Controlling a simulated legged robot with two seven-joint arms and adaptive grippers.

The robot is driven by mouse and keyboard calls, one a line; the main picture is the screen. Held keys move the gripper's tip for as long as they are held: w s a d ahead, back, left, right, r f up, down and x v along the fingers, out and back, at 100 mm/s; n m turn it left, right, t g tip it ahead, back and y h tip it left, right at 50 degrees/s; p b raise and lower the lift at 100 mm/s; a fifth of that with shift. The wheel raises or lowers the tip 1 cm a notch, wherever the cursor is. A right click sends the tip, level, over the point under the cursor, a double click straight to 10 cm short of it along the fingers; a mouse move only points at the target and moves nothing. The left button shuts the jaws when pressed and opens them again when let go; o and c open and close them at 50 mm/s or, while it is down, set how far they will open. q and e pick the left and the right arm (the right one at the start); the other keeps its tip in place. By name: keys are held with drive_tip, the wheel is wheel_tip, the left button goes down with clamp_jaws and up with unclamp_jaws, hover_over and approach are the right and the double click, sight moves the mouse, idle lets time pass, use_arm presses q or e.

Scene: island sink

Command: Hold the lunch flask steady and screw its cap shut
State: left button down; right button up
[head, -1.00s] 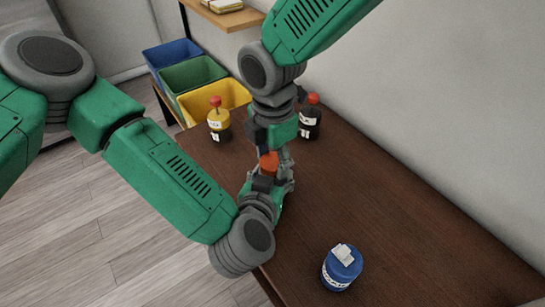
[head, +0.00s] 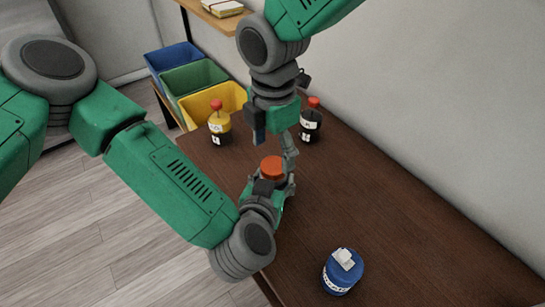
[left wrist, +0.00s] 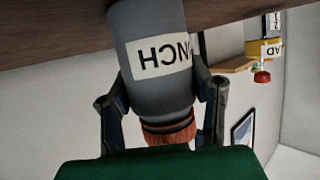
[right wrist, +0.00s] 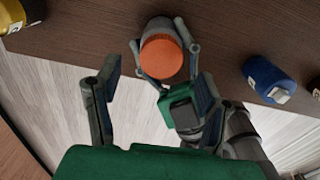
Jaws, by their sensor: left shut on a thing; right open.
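The lunch flask (left wrist: 152,75) is a grey cylinder with a pale label, upside down in the left wrist view. Its orange cap (head: 272,166) sits on its top end; it also shows in the right wrist view (right wrist: 161,57). My left gripper (head: 271,186) is shut around the flask, a finger on each side just below the cap. The flask looks upright, at the table's near edge. My right gripper (right wrist: 154,80) is open and empty, its fingers spread wide. In the head view my right gripper (head: 273,138) hangs above and behind the cap, apart from it.
A yellow bottle (head: 219,124) and a dark bottle (head: 310,122), both red-topped, stand behind on the brown table (head: 400,220). A blue jar (head: 342,272) stands at the front right. Blue, green and yellow bins (head: 215,104) are beyond the table. The table's right side is mostly clear.

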sight(273, 164)
drive_tip(key=shift+r, duration=0.25)
drive_tip(key=shift+c, duration=0.5)
drive_tip(key=n, duration=0.1)
drive_tip(key=r+n, duration=0.1)
drive_tip(key=n, duration=0.2)
drive_tip(key=shift+s+a+r+n, duration=0.2)
drive_tip(key=shift+s+r+n, duration=0.05)
drive_tip(key=shift+r+n, duration=0.05)
drive_tip(key=n, duration=0.1)
drive_tip(key=r+n, duration=0.2)
drive_tip(key=shift+w+d+n, duration=0.25)
drive_tip(key=shift+w+n, duration=0.05)
drive_tip(key=shift+n, duration=0.1)
drive_tip(key=shift+f, duration=0.1)
drive_tip(key=shift+f, duration=4)
